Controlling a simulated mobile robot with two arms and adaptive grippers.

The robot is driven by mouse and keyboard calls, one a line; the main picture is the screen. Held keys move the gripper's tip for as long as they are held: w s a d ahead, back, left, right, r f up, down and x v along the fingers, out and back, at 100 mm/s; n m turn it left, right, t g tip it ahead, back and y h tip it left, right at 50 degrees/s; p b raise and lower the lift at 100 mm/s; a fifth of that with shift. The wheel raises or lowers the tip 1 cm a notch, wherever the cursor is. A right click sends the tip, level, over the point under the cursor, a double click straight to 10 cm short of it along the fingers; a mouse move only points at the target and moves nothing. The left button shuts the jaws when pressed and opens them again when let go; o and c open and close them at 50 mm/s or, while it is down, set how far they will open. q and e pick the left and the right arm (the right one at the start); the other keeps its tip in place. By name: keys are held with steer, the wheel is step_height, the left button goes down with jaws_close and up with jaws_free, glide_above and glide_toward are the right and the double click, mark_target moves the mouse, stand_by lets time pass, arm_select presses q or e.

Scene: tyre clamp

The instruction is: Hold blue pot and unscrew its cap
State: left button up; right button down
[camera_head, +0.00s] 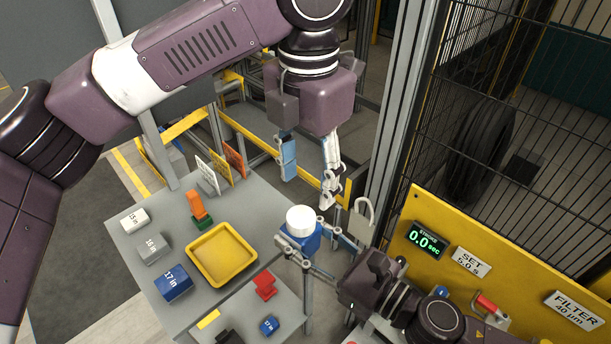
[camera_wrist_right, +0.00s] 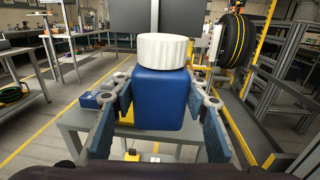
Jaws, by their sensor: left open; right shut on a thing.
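The blue pot (camera_head: 299,242) with its white cap (camera_head: 301,219) is upright in the head view. The cap sits on top of the pot. My right gripper (camera_head: 302,250) is shut on the pot's sides. In the right wrist view the blue pot (camera_wrist_right: 161,98) stands between the fingers of that gripper (camera_wrist_right: 160,115), with the ribbed white cap (camera_wrist_right: 163,51) above them. My left gripper (camera_head: 308,180) is open and empty above the cap, its fingers pointing down on either side of it. I cannot tell the exact gap between the fingers and the cap.
The grey table (camera_head: 150,207) bears a yellow tray (camera_head: 221,284), size blocks (camera_head: 173,285), an orange-green piece (camera_head: 197,210) and upright cards (camera_head: 235,160). A red piece (camera_head: 264,285) sits nearer. A yellow panel (camera_head: 466,235) and padlock (camera_head: 362,222) bound the right side.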

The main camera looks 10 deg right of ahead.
mark_target(304, 215)
arm_select(q)
steer(key=shift+s+a+f, duration=0.1)
steer(key=shift+a+f, duration=0.1)
steer(key=shift+f, duration=0.2)
step_height(304, 215, down, 7)
steer(key=shift+f, duration=0.2)
steer(key=shift+c, duration=0.5)
